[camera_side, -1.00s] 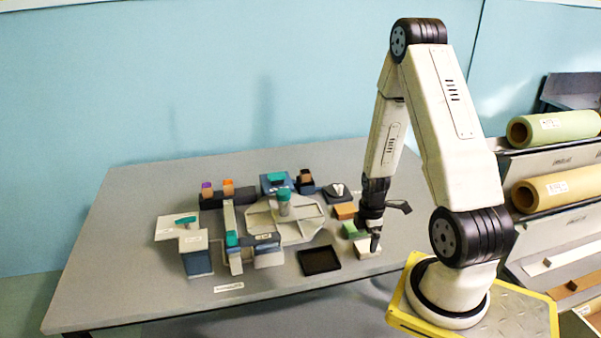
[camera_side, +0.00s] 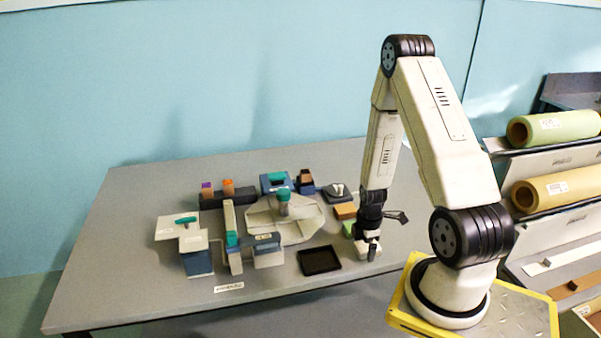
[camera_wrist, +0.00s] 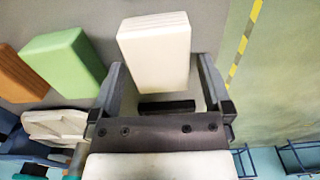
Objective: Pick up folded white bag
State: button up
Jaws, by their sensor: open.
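The folded white bag (camera_wrist: 155,52) is a cream-white block in the wrist view, upper middle. It lies between the two fingers of my gripper (camera_wrist: 168,85), with a visible gap on each side. The fingers are open, one to the left and one to the right of the bag. In the side view my gripper (camera_side: 366,254) is low over the table's right part, and it hides most or all of the white bag there.
A green block (camera_wrist: 68,62) and an orange block (camera_wrist: 18,75) lie left of the bag in the wrist view. A black tray (camera_side: 319,260) lies left of my gripper in the side view. A grey turntable (camera_side: 290,228) stands farther left. The table (camera_side: 130,285) is bare at front left.

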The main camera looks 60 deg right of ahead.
aim_at(364, 246)
jog(key=c, duration=1.1)
jog(key=shift+r, duration=0.15)
jog(key=shift+c, duration=0.2)
notch_tip(364, 246, up, 10)
dwell(0.6)
